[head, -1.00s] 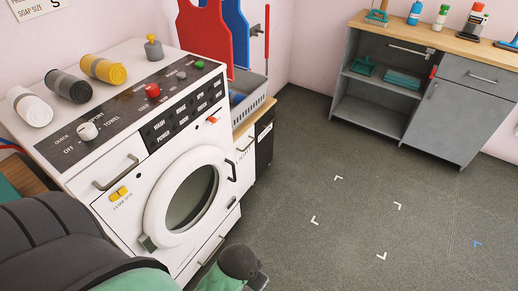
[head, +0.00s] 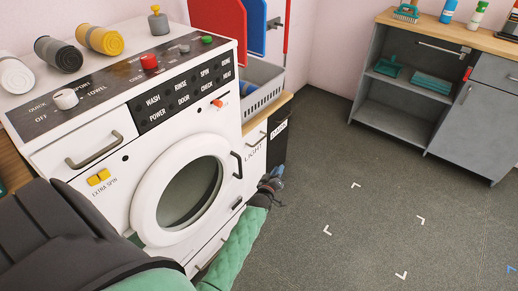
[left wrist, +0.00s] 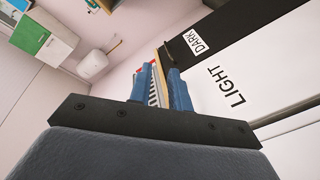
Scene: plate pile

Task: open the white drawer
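A white front marked LIGHT (head: 256,158) stands just right of the washing machine, beside a black front marked DARK (head: 277,146). It has a small dark handle near its top and looks shut. Its lettering is large in the left wrist view (left wrist: 228,98). My left gripper (head: 272,186) is low in front of these fronts, at the end of my green arm. In the left wrist view its two blue fingers (left wrist: 157,88) are apart with nothing between them, and the fronts lie to their right. Whether they touch anything is unclear. My right gripper is out of view.
The washing machine (head: 120,165) has a round door, a top-left handle (head: 95,150) and a lower handle. A grey basket (head: 262,90) sits on the wooden top. A grey cabinet (head: 460,130) stands at the back right. The floor (head: 350,240) between is clear.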

